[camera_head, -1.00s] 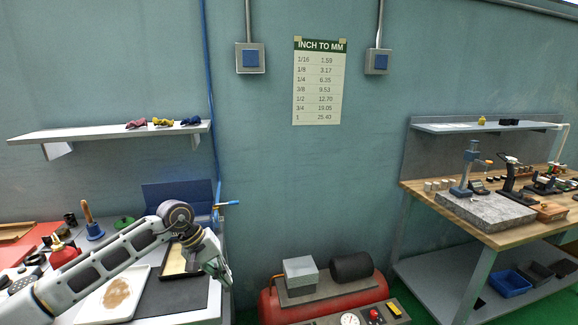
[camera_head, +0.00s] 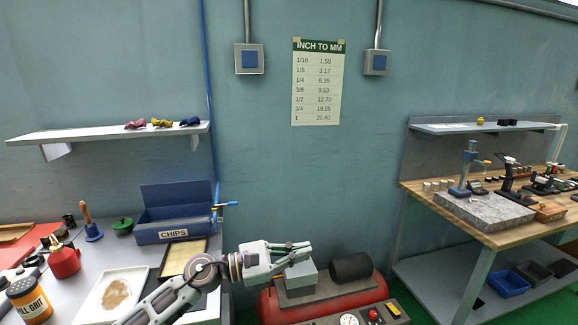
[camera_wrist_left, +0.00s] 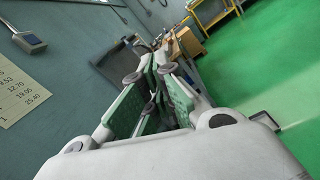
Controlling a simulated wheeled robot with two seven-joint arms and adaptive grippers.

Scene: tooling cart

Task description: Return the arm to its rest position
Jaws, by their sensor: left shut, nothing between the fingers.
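My left arm comes in from the bottom left in the head view. Its gripper (camera_head: 296,252) points to the right, in front of the grey box on the red compressor, and it is shut and empty. In the left wrist view the green-padded fingers (camera_wrist_left: 152,95) also show, with nothing held between them. My right gripper is not in view.
The red compressor (camera_head: 330,306) stands in the middle. A wooden bench (camera_head: 470,225) is at right.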

